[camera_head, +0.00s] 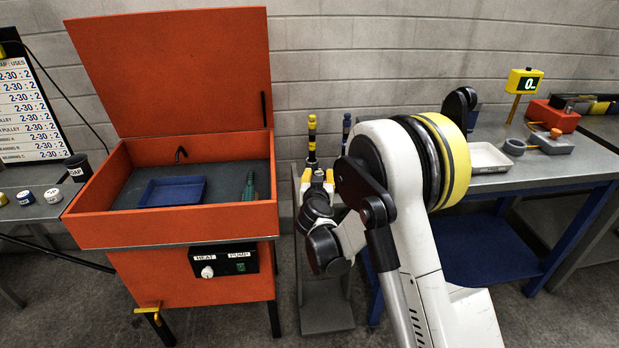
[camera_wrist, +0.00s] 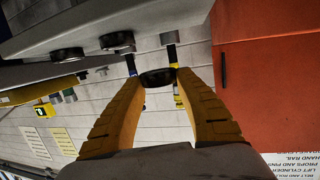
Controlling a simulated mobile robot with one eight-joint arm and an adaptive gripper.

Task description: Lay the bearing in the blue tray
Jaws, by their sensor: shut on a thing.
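The blue tray (camera_head: 172,191) lies flat inside the open orange basin (camera_head: 170,233) at the left in the head view, and it looks empty. My gripper (camera_wrist: 158,82) has its two yellow fingers shut on a dark, round, ring-like piece, the bearing (camera_wrist: 157,76), held at the fingertips. In the head view, my gripper (camera_head: 321,180) is just right of the basin, apart from the tray and mostly behind my wrist. I cannot make out the bearing there.
The basin's orange lid (camera_head: 172,70) stands raised. A green-handled item (camera_head: 249,187) lies right of the tray. A yellow-and-black tool (camera_head: 312,133) stands upright behind my gripper. A grey bench (camera_head: 490,183) with a white tray (camera_head: 487,157) is at the right.

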